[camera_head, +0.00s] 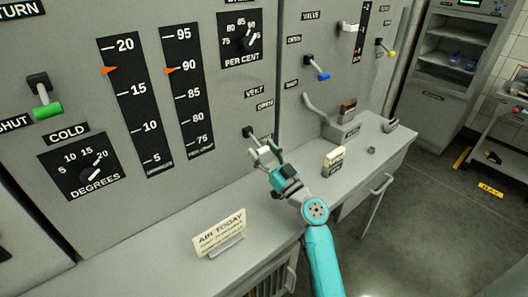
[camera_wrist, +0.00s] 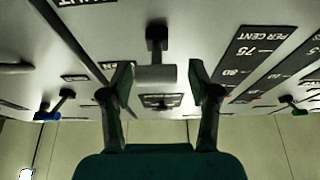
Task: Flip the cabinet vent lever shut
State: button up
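The vent lever (camera_head: 249,132) sits on the grey cabinet front below the VENT and OPEN labels. It has a black mount and a pale grey handle, which juts out from the panel. In the wrist view, the lever's black mount (camera_wrist: 156,34) is at the top and its grey handle (camera_wrist: 155,75) lies between my fingertips. My gripper (camera_head: 264,155) is at the handle. In the wrist view, the fingers of my gripper (camera_wrist: 158,82) are spread, with visible gaps on both sides of the handle. The fingers partly hide the handle in the head view.
A card on a stand (camera_head: 220,234) sits on the counter below. A cream block (camera_head: 334,159) and a curved grey handle (camera_head: 316,108) are to the right. Green (camera_head: 47,111), blue (camera_head: 323,76) and yellow (camera_head: 389,53) levers stick out of the panels.

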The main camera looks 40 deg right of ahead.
jog(key=shift+d, duration=0.1)
jog(key=shift+s+f, duration=0.3)
jog(key=shift+s, duration=0.15)
jog(key=s, duration=1.4)
jog(key=shift+f, duration=0.35)
